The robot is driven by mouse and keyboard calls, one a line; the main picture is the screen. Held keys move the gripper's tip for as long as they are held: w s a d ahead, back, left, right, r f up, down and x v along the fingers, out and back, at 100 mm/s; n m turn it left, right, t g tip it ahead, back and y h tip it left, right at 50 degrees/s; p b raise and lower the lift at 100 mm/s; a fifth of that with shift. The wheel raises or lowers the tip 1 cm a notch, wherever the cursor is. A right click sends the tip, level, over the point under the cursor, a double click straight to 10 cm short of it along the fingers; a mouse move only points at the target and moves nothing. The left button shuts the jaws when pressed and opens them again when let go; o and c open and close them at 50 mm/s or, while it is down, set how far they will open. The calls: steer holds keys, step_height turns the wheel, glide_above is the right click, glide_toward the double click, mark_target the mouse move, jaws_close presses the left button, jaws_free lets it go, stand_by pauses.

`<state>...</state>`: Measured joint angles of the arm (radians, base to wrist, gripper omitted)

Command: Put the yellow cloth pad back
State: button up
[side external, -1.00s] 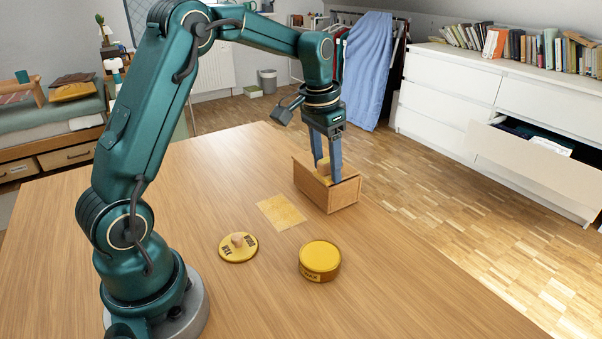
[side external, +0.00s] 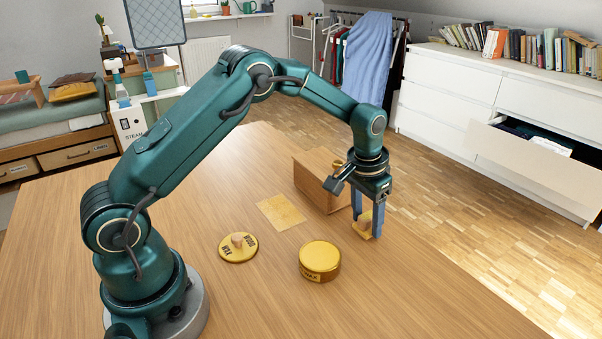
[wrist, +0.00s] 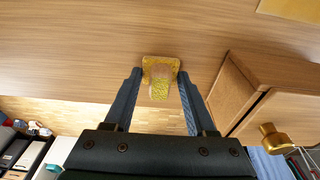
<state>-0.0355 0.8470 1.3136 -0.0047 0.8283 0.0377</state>
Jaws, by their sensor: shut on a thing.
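The yellow cloth pad (side external: 362,228) is between the fingers of my gripper (side external: 367,233), low at the table's right edge and in front of the wooden box. In the wrist view the pad (wrist: 160,64) shows a square yellow base with a textured yellow block on it, between the fingertips of my gripper (wrist: 160,80). My gripper is shut on the pad. I cannot tell whether the pad touches the table. The wooden box (side external: 318,188) stands behind my gripper, and its right part is hidden. It also shows in the wrist view (wrist: 246,90), with a brass knob (wrist: 272,136).
A flat yellow square (side external: 281,212) lies on the table (side external: 210,300) left of the box. The table front is clear.

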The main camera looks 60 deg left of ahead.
mark_target(361, 218)
steer(key=shift+f, duration=0.1)
steer(key=o, duration=1.2)
steer(key=s+r, duration=0.3)
steer(key=r, duration=0.5)
steer(key=s+r, duration=0.4)
steer(key=r, duration=0.4)
steer(key=shift+s+d+f+t, duration=0.2)
steer(key=shift+s+t, duration=0.45)
steer(key=shift+s, duration=2.1)
steer(key=shift+s+d+f+t, duration=0.1)
steer(key=shift+s+d+t, duration=0.35)
steer(key=shift+s, duration=2.3)
steer(key=shift+s+f+t, duration=0.15)
steer(key=shift+s+t, duration=0.65)
steer(key=shift+s, duration=1.95)
